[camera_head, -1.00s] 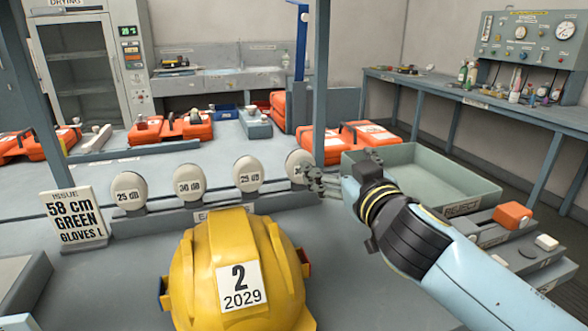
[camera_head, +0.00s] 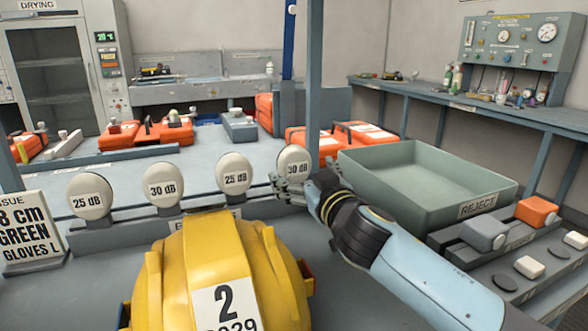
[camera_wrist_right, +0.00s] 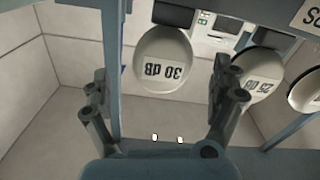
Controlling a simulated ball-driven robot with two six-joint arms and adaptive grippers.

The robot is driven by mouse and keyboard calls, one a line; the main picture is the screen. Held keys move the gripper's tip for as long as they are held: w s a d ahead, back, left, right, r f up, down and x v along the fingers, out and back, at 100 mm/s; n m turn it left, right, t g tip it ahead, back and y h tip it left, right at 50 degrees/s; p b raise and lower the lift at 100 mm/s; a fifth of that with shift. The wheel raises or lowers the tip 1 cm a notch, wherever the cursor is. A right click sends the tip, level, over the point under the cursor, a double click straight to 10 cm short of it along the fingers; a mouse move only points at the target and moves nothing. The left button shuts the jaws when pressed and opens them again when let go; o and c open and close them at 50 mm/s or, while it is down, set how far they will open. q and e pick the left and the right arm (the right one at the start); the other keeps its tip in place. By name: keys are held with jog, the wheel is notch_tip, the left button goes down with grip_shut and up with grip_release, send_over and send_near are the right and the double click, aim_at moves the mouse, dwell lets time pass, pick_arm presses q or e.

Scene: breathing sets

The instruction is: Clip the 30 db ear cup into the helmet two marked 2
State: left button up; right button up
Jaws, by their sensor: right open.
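The yellow helmet marked 2 (camera_head: 200,275) stands in the front middle of the head view, its lower part cut off by the frame. My right gripper (camera_head: 288,188) is open just below the right-end 30 dB cup. In the right wrist view that 30 dB cup (camera_wrist_right: 164,58) lies between and beyond the open fingers. My left gripper is not seen.
A green-grey REJECT tray (camera_head: 420,192) stands right of my right arm. A stand with an orange block (camera_head: 537,210) and pale pieces is at the right. A blue-grey post (camera_head: 313,80) rises close to the right-end cup. An issue sign (camera_head: 28,230) stands at the left.

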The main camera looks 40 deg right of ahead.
aim_at(298, 170)
jog(key=p+x, duration=0.1)
jog(key=x, duration=0.4)
jog(key=shift+w+a+f, duration=0.1)
jog(key=shift+w, duration=0.2)
jog(key=shift+s, duration=0.1)
jog(key=shift+c, duration=0.2)
jog(key=c, duration=1.3)
